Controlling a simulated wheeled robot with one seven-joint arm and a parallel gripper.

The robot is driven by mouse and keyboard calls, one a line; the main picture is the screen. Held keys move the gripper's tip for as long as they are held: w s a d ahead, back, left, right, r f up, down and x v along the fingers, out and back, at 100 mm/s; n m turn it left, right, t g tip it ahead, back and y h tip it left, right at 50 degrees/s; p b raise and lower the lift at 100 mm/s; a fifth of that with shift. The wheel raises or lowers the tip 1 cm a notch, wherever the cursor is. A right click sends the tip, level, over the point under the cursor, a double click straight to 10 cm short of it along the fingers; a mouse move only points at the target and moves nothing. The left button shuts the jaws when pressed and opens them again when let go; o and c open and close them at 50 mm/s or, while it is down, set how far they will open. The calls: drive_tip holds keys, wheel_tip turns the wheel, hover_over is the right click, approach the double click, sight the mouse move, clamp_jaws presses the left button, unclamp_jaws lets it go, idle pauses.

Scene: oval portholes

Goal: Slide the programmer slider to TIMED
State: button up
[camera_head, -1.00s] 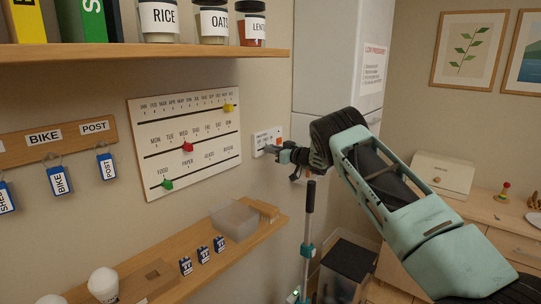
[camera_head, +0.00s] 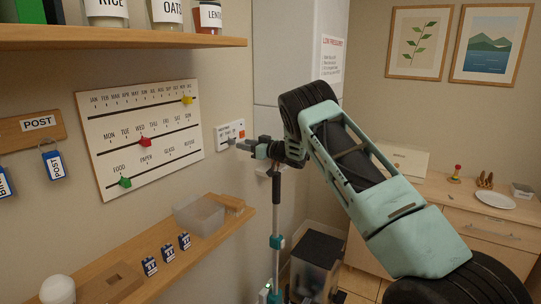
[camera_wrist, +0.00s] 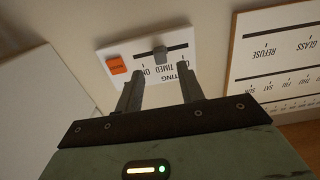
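The programmer (camera_head: 230,134) is a small white wall panel with an orange square at its right end, right of the calendar board. In the wrist view the panel (camera_wrist: 122,50) appears upside down, with a black slot, the words TIMED and ON, and an orange block (camera_wrist: 117,65). Its grey slider knob (camera_wrist: 160,54) sits on the slot, near the middle of the visible part. My gripper (camera_wrist: 160,87) has its two fingers apart, with nothing between them. The fingertips are close to the panel, below the knob in the wrist view. In the head view my gripper (camera_head: 240,145) is in front of the panel.
The calendar board (camera_head: 140,138) with yellow, red and green sliders hangs to the left. A wooden shelf (camera_head: 215,235) with a clear bin (camera_head: 200,215) runs below. A white tall unit (camera_head: 300,55) stands right of the panel. A broom-like handle (camera_head: 276,230) stands below my gripper.

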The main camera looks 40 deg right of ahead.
drive_tip(key=b+v, duration=0.4)
drive_tip(key=v, duration=0.8)
